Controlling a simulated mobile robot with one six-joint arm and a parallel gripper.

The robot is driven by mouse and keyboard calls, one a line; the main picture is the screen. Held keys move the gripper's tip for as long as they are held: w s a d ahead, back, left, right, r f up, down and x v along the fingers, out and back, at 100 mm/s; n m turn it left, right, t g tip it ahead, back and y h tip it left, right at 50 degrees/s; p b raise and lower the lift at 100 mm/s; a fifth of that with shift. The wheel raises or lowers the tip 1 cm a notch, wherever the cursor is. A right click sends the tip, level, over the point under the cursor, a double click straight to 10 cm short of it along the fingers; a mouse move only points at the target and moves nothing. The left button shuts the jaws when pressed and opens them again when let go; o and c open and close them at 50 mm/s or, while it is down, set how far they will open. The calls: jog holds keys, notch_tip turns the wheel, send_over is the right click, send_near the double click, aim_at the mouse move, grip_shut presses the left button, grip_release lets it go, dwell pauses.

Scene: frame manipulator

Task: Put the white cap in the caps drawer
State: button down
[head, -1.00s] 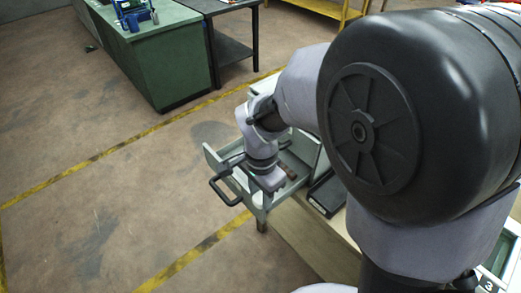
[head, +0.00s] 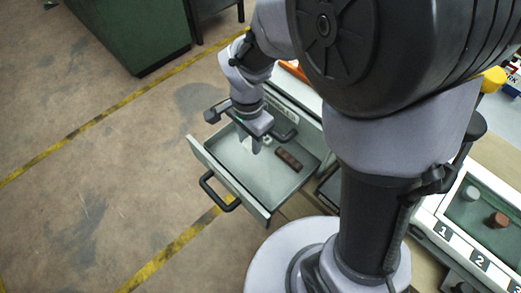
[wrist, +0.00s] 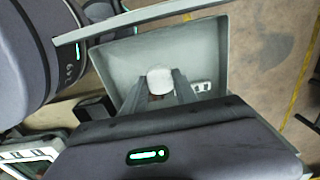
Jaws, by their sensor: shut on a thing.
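The open grey drawer (head: 205,158) sticks out with its black handle (head: 219,191) toward the lower left. My gripper (head: 257,147) points down over the drawer's inside. In the wrist view my gripper (wrist: 160,92) is shut on the round white cap (wrist: 160,79), which sits between the fingertips with the drawer floor (wrist: 205,45) behind it. In the head view the cap is mostly hidden by the gripper. I cannot tell how high the cap is above the floor. The drawer's label is partly hidden, so I cannot read its name in full.
A dark brown block (head: 289,160) lies in the drawer, right of my gripper. A small pale item (wrist: 201,86) shows beside the fingers in the wrist view. A numbered tray (head: 452,243) holding a grey and a brown piece stands at the right. Floor left of the drawer is clear.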

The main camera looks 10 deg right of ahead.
aim_at(252, 167)
jog(key=f+b, duration=0.2)
jog(key=f, duration=0.4)
jog(key=f+b, duration=0.3)
jog(key=f, duration=0.3)
jog(key=shift+w+f, duration=0.2)
jog(key=shift+f, duration=0.1)
jog(key=shift+r, duration=0.15)
jog(key=c, duration=1)
grip_release()
jog(key=shift+o, duration=0.2)
